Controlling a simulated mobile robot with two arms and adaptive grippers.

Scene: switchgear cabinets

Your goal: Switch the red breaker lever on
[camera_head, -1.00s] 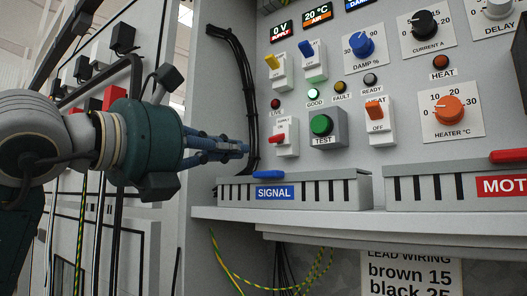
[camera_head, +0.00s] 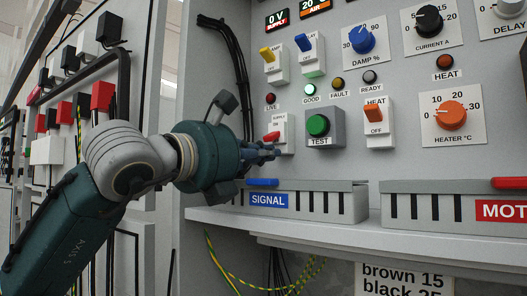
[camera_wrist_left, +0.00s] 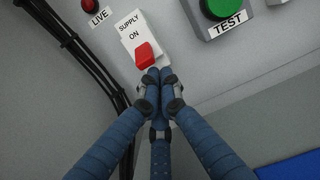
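The red lever (camera_head: 271,137) sits on a small white switch plate labelled SUPPLY and ON, low on the left of the grey panel. In the left wrist view the red lever (camera_wrist_left: 147,54) sticks out of the lower part of that plate (camera_wrist_left: 133,30), below the word ON. My left gripper (camera_head: 277,153) is just below the lever. In the left wrist view its blue fingers (camera_wrist_left: 159,77) are drawn together at the tips, with nothing visible between them. The tips are at the lever's lower edge; I cannot tell whether they touch it. My right gripper is out of view.
A green TEST button (camera_head: 318,125) is right of the lever, and yellow (camera_head: 267,55) and blue (camera_head: 307,42) levers are above. The SIGNAL trough (camera_head: 330,203) with a blue handle (camera_head: 262,183) lies below. Black cables (camera_head: 241,75) run down the panel's left.

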